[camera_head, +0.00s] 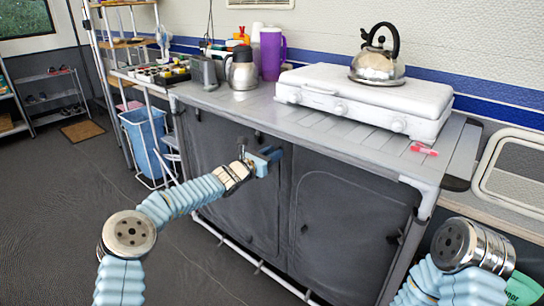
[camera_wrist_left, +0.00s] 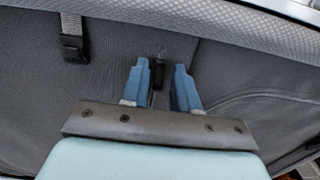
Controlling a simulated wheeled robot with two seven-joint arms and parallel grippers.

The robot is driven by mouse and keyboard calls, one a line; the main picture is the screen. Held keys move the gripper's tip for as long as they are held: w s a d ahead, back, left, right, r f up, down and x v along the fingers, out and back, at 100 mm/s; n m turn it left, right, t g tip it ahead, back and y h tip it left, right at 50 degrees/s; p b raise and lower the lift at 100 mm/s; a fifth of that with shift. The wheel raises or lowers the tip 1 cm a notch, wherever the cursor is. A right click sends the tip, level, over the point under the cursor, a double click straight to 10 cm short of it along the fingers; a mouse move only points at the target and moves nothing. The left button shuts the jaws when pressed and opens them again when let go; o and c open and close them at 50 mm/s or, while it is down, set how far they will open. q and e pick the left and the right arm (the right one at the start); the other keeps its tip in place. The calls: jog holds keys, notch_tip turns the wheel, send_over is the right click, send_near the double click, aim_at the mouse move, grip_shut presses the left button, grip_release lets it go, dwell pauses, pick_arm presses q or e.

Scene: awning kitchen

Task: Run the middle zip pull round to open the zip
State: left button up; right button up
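The grey fabric front of the kitchen cabinet (camera_head: 350,205) has curved zip lines around its door panels. My left gripper (camera_head: 268,160) is at the upper middle of this front, close to the fabric. In the left wrist view my left gripper (camera_wrist_left: 161,85) has its two blue fingers apart. A small dark zip pull (camera_wrist_left: 158,68) shows between the fingertips, nearer the left finger; I cannot tell whether it touches. The gripper hides this pull in the head view. Part of my right arm shows at the lower right, but its gripper is out of view.
A black strap buckle (camera_wrist_left: 73,46) hangs left of the fingers. The grey worktop (camera_head: 240,103) above carries a white stove (camera_head: 365,98), a kettle (camera_head: 377,62) and a purple jug (camera_head: 271,54). A blue bin (camera_head: 144,138) stands left. The floor in front is clear.

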pick_arm(q)
jog(key=shift+o, duration=0.4)
jog(key=shift+f, duration=0.15)
jog(key=b+v, duration=0.5)
jog(key=v, duration=0.8)
jog(key=shift+s+a, duration=0.25)
jog(key=shift+s, duration=0.05)
